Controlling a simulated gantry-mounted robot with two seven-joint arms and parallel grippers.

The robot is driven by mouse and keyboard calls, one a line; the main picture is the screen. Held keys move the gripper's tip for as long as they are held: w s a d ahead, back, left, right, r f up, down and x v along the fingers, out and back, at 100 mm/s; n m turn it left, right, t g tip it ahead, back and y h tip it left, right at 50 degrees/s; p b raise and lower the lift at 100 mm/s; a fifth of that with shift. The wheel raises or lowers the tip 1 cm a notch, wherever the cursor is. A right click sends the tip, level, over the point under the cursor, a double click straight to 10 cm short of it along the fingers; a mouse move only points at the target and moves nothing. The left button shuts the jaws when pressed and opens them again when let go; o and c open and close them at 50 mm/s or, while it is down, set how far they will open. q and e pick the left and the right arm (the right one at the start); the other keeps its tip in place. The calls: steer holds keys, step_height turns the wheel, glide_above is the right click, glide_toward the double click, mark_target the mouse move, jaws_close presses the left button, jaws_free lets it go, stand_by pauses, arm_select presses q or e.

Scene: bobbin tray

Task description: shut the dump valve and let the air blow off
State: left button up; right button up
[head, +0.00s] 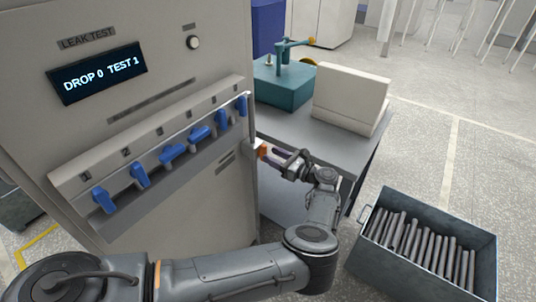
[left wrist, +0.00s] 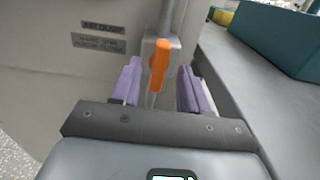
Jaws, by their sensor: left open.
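The dump valve's orange handle (head: 262,150) is on the right side of the grey leak test cabinet, low down near its edge. In the left wrist view the orange handle (left wrist: 158,66) stands nearly upright on a grey fitting with a pipe running up from it. A plate above left of it reads "AIR DUMP"; the smaller plate below is hard to read. My left gripper (head: 276,155) is at the handle. In the left wrist view its purple fingers (left wrist: 160,82) are open, one on each side of the handle, with gaps showing. My right gripper is not in view.
The cabinet's display (head: 97,73) reads "DROP 0 TEST 1". Several blue levers (head: 172,152) line the cabinet front. A grey bench (head: 330,145) beside the cabinet carries a teal fixture (head: 282,85) and a pale box (head: 350,97). A metal bin (head: 425,275) of grey rods stands on the floor.

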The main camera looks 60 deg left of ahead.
arm_select(q)
steer(key=shift+x, duration=1.45)
steer(key=shift+c, duration=0.4)
jaws_close()
